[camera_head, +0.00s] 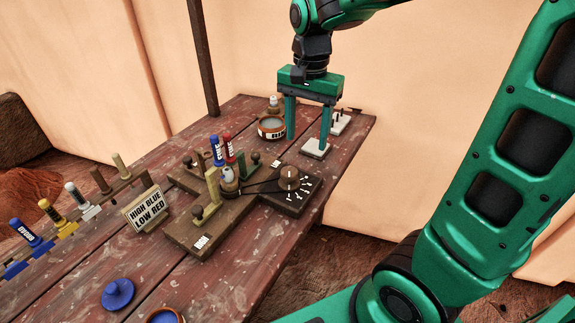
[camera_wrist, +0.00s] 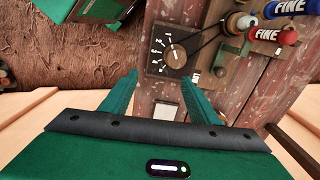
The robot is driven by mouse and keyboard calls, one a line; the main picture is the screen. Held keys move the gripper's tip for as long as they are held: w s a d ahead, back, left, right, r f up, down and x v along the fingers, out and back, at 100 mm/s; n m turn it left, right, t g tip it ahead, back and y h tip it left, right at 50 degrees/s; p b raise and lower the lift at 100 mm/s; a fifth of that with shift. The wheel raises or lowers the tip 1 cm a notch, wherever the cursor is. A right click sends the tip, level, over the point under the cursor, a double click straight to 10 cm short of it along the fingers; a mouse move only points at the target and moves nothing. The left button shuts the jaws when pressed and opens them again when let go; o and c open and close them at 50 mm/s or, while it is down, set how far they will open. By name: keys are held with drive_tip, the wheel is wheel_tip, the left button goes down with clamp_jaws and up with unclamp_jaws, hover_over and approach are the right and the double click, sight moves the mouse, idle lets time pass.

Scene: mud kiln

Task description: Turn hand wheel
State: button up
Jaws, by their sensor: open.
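The hand wheel (camera_head: 289,178) is a small round brown wheel with a white pointer line. It sits on a dark dial plate with white marks, at the right end of a wooden mechanism (camera_head: 190,235). A dark belt runs from it to a central spindle (camera_head: 229,180). In the wrist view the wheel (camera_wrist: 176,56) is beyond the fingertips, slightly right of centre. My gripper (camera_head: 307,140) is open and empty, pointing down over the table's far end, behind the wheel and apart from it. Its two fingers also show in the wrist view (camera_wrist: 153,80).
A white-topped block (camera_head: 316,148) is by the right finger, and a labelled bowl (camera_head: 271,128) is by the left. Blue (camera_head: 216,150) and red (camera_head: 229,148) FINE cylinders stand on the mechanism. A sign (camera_head: 146,209) reads HIGH BLUE LOW RED. A blue lid (camera_head: 118,294) lies in front.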

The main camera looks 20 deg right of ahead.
sight(289, 171)
drive_tip(key=shift+m, duration=0.3)
drive_tip(key=a+f, duration=0.1)
drive_tip(key=f, duration=0.2)
drive_tip(key=w+a+f, duration=0.1)
drive_tip(key=f, duration=0.3)
drive_tip(key=w+a+f, duration=0.1)
drive_tip(key=f, duration=0.3)
drive_tip(key=shift+w+a, duration=0.1)
drive_tip(key=shift+a, duration=0.1)
drive_tip(key=c, duration=1)
